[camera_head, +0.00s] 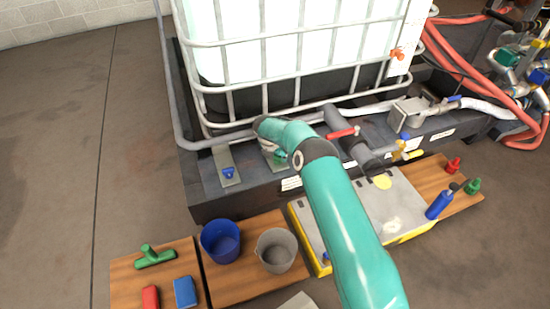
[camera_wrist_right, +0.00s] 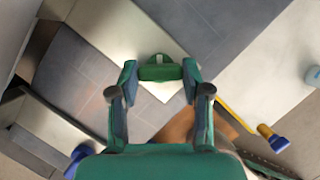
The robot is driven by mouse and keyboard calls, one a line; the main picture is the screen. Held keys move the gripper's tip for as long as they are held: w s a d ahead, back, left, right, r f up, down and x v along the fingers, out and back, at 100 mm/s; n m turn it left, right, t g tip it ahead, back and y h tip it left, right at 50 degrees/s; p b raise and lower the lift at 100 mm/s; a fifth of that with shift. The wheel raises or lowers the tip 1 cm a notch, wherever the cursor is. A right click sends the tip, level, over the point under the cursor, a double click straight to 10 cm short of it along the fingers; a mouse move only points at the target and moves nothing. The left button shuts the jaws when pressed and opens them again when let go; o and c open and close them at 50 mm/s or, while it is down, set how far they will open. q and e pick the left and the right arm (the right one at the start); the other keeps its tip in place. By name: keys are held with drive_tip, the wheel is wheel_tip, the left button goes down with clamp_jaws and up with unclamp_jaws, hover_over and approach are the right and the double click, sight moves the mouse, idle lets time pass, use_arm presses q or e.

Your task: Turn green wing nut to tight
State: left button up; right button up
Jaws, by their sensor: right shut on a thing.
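The green wing nut (camera_wrist_right: 160,68) sits on a pale plate in the wrist view. My right gripper (camera_wrist_right: 160,74) has one finger at each end of the nut and is shut on it. In the head view my teal right arm reaches over the skid edge, and its gripper (camera_head: 272,154) is at the plate right of the blue wing nut (camera_head: 228,172). The arm hides much of the green nut there. Whether the nut is tight cannot be told. My left gripper is not in view.
A caged white tank (camera_head: 290,45) stands just behind. A pipe with a red-handled valve (camera_head: 343,132) is close on the right. In front are a blue bucket (camera_head: 220,241), a grey bucket (camera_head: 277,250) and a grey-topped yellow case (camera_head: 400,210). Open floor lies left.

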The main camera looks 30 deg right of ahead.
drive_tip(key=shift+w+a+f+m+b, duration=0.15)
drive_tip(key=shift+w+m+b, duration=0.25)
drive_tip(key=shift+m+b, duration=0.75)
drive_tip(key=shift+m+g+h+b, duration=0.4)
drive_tip(key=shift+m+g+b, duration=0.4)
drive_tip(key=shift+m+b, duration=0.7)
drive_tip(key=shift+r, duration=0.2)
drive_tip(key=o, duration=1.2)
drive_tip(key=shift+c, duration=0.2)
drive_tip(key=shift+s, duration=0.1)
drive_tip(key=v, duration=1.1)
drive_tip(key=shift+r, duration=0.4)
